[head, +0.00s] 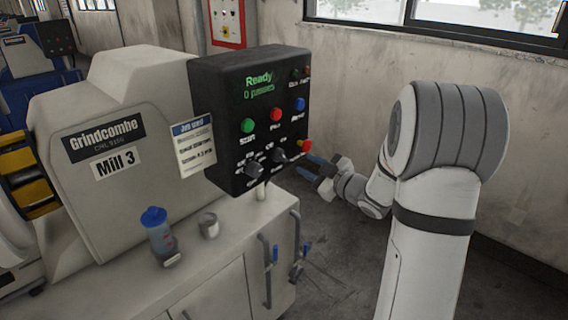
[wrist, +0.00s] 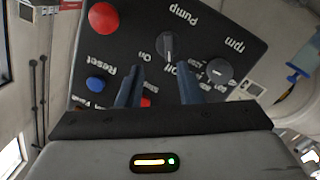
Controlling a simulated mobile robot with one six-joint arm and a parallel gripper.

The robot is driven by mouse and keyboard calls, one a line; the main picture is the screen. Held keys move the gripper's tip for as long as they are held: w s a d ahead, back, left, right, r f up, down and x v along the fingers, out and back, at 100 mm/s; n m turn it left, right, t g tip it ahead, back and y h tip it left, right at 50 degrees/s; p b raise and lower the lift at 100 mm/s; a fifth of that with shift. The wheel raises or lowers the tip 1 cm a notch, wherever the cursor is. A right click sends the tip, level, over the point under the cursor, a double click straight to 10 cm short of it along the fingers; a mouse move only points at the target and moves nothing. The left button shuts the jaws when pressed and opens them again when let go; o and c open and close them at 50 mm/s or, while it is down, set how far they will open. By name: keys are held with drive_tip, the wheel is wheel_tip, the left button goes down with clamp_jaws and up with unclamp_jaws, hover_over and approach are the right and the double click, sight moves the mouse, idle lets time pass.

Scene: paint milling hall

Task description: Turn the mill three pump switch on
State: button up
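The black control box (head: 262,90) on Mill 3 (head: 115,163) has a lit "Ready" display. Its pump switch (head: 279,155) is a dark knob low on the face. In the wrist view the panel appears upside down, and the pump switch (wrist: 168,46) sits between the "On" and "Off" labels; I cannot tell clearly which one its pointer marks. My gripper (head: 305,166) is to the right of the box in the head view. In the wrist view my gripper (wrist: 159,72) is open and empty, its two blue fingers apart, pointing towards the panel near the pump switch.
The rpm knob (wrist: 219,72) is beside the pump switch. The red button (wrist: 103,17) and blue Reset button (wrist: 95,84) are on the other side. A red button (head: 305,146) sits at the box's lower right corner. A bottle (head: 158,235) and a cup (head: 209,226) stand on the cabinet.

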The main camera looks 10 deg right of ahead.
sight(284, 158)
drive_tip(key=shift+n+y, duration=0.4)
drive_tip(key=shift+y, duration=0.4)
drive_tip(key=x, duration=0.2)
drive_tip(key=p+x, duration=0.1)
drive_tip(key=x, duration=0.2)
drive_tip(key=f+x, duration=0.1)
drive_tip(key=x, duration=0.1)
drive_tip(key=shift+a, duration=0.5)
drive_tip(key=shift+c, duration=0.3)
clamp_jaws()
drive_tip(key=shift+a, duration=0.1)
